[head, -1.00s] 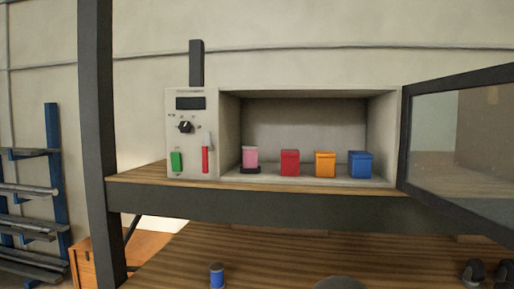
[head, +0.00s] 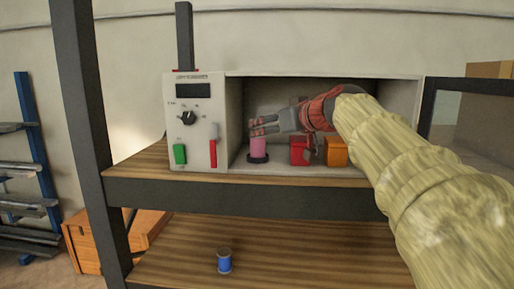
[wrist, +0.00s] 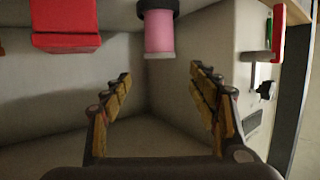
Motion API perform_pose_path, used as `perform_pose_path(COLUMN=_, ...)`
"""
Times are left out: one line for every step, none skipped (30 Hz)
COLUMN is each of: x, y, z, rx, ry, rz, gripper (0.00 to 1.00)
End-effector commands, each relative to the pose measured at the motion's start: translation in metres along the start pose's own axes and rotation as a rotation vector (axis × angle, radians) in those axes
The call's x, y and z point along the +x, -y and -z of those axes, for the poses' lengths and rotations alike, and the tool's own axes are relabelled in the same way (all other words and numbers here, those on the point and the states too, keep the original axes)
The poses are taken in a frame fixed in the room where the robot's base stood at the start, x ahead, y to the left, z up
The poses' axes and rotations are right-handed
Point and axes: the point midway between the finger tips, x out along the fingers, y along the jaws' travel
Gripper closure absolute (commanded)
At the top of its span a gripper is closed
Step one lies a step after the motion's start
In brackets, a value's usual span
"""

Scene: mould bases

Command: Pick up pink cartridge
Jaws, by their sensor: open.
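The pink cartridge (head: 259,147) stands on a dark round base at the left inside the open machine chamber. In the wrist view the pink cartridge (wrist: 160,34) shows upside down at the top middle, beyond the fingertips and between their lines. My gripper (head: 262,126) is inside the chamber, just above and beside the cartridge in the head view. In the wrist view my gripper (wrist: 160,75) is open with nothing between its fingers. I cannot tell from the head view whether a finger touches the cartridge.
A red block (head: 299,151) and an orange block (head: 336,152) stand right of the cartridge; the red block (wrist: 65,24) also shows in the wrist view. The machine's control panel (head: 195,120) is on the left. A blue spool (head: 224,260) stands on the lower shelf.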

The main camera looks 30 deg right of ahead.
Motion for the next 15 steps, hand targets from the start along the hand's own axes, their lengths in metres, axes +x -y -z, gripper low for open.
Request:
perform_pose_path(x=0.003, y=0.001, z=-0.012, rx=0.003, ry=0.003, rz=0.002, gripper=0.4)
perform_pose_path(x=0.005, y=0.001, z=-0.017, rx=0.002, ry=0.003, rz=0.001, gripper=0.4)
perform_pose_path(x=0.007, y=0.001, z=-0.025, rx=0.003, ry=0.003, rz=0.001, gripper=0.4)
perform_pose_path(x=0.009, y=0.001, z=-0.031, rx=0.002, ry=0.003, rz=0.001, gripper=0.4)
perform_pose_path(x=0.011, y=0.001, z=-0.036, rx=0.003, ry=0.003, rz=0.001, gripper=0.4)
perform_pose_path(x=0.013, y=0.001, z=-0.043, rx=0.003, ry=0.002, rz=0.001, gripper=0.4)
perform_pose_path(x=0.014, y=0.001, z=-0.046, rx=0.002, ry=0.002, rz=0.0, gripper=0.4)
perform_pose_path(x=0.021, y=0.001, z=-0.043, rx=0.001, ry=0.003, rz=0.002, gripper=0.4)
perform_pose_path(x=0.026, y=0.001, z=-0.042, rx=0.0, ry=0.002, rz=0.003, gripper=0.4)
perform_pose_path(x=0.029, y=0.001, z=-0.041, rx=0.0, ry=0.001, rz=0.002, gripper=0.4)
perform_pose_path(x=0.032, y=0.001, z=-0.041, rx=0.0, ry=0.001, rz=0.002, gripper=0.4)
perform_pose_path(x=0.035, y=0.001, z=-0.042, rx=0.0, ry=0.002, rz=0.002, gripper=0.4)
perform_pose_path(x=0.036, y=0.001, z=-0.042, rx=0.0, ry=0.001, rz=0.002, gripper=0.4)
perform_pose_path(x=0.037, y=0.001, z=-0.042, rx=0.0, ry=0.001, rz=0.001, gripper=0.4)
perform_pose_path(x=0.038, y=0.001, z=-0.042, rx=0.0, ry=0.001, rz=0.001, gripper=0.4)
